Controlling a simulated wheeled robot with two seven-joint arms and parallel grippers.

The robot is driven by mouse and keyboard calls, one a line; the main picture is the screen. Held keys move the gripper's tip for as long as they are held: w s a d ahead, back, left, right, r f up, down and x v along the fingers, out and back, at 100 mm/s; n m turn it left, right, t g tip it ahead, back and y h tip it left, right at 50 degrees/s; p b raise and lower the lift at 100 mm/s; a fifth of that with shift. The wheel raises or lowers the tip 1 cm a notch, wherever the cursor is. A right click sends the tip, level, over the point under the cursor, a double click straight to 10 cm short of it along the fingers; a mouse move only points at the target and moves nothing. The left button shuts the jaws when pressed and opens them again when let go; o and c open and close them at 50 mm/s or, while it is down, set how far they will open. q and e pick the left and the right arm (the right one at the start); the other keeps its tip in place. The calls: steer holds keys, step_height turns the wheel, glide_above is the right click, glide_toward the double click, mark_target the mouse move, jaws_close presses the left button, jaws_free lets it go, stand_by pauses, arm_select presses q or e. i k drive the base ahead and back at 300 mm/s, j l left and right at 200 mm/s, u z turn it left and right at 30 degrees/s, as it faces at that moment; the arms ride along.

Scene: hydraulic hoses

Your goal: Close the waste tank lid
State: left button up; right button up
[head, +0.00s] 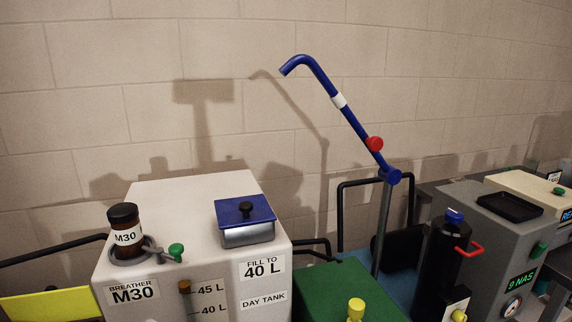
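No tank labelled as waste shows in the head view, so I cannot tell which thing is the waste tank lid. A white tank (190,200) marked DAY TANK stands at the lower left. On its top is a metal filler box with a blue lid (245,210) that has a black knob; the lid lies flat and looks shut. A green box (335,290) with a yellow knob (356,308) is at the bottom centre, cut off by the frame edge. Neither my left nor my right gripper is in view.
A dark bottle (126,232) marked M30 stands on the white tank beside a green handle (176,250). A blue bent pipe (323,80) rises at the centre. A black cylinder (445,265) with a red handle and a grey unit (500,235) stand at the right.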

mark_target(52, 305)
steer(key=u, duration=1.9)
steer(key=i+j, duration=0.15)
steer(key=j, duration=0.15)
